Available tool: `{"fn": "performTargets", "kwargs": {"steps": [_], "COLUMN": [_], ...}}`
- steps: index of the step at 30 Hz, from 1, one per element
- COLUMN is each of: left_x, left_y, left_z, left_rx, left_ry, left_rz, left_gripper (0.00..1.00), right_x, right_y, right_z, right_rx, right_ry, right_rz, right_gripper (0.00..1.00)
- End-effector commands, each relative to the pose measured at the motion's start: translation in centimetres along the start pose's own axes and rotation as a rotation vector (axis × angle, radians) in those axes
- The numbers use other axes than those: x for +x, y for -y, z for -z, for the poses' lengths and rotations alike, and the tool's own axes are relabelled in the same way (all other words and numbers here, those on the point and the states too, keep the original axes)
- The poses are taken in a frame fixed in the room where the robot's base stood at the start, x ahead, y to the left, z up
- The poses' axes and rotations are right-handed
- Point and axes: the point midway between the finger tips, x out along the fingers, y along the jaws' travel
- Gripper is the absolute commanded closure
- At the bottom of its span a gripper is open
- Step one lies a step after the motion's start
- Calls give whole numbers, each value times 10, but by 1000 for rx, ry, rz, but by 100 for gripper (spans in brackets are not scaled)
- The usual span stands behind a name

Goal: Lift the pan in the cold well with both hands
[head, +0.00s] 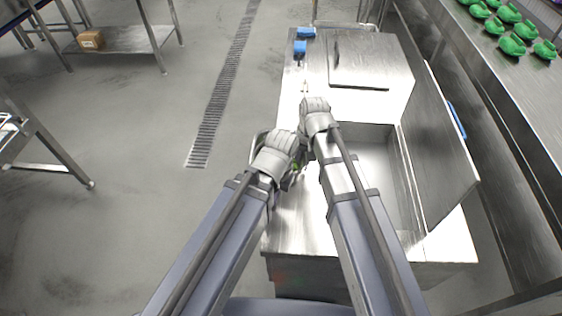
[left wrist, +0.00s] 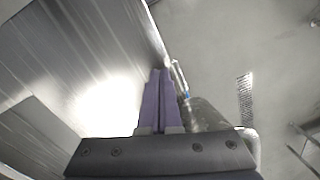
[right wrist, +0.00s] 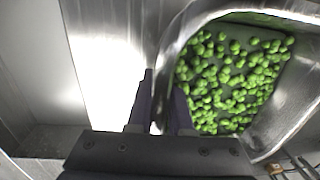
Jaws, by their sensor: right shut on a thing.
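The metal pan (right wrist: 300,75) holds many small green balls (right wrist: 225,85) in the right wrist view. My right gripper (right wrist: 160,95) is shut on the pan's near rim, with one finger on each side of it. In the head view my right gripper (head: 315,112) and left gripper (head: 288,150) are side by side and hide most of the pan; a little green shows between them. In the left wrist view my left gripper's fingers (left wrist: 159,85) are together with nothing visible between them. A grey rounded shape beside them looks like part of the pan.
The cold well (head: 373,150) in the counter is open and looks empty, its lid (head: 437,145) raised at the right. A closed lid (head: 368,60) lies farther back. Blue objects (head: 303,40) sit at the far left edge. Open floor (head: 130,130) lies left.

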Motion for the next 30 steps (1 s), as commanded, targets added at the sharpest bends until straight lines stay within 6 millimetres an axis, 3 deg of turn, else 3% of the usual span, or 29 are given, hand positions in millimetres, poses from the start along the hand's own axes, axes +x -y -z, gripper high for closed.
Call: {"fn": "performTargets", "kwargs": {"steps": [14,20,30], "left_x": [-7,-24,-69], "left_y": [1,2,7], "left_z": [0,-1,-4], "left_rx": [0,0,1], "left_ry": [0,0,0], "left_rz": [0,0,0], "left_gripper": [100,100,100], "right_x": [-7,-24,-69], "right_y": [1,2,6], "right_z": [0,0,0], "right_rx": [0,0,0], "right_ry": [0,0,0], "right_rz": [1,1,1], "right_gripper": [100,100,100]}}
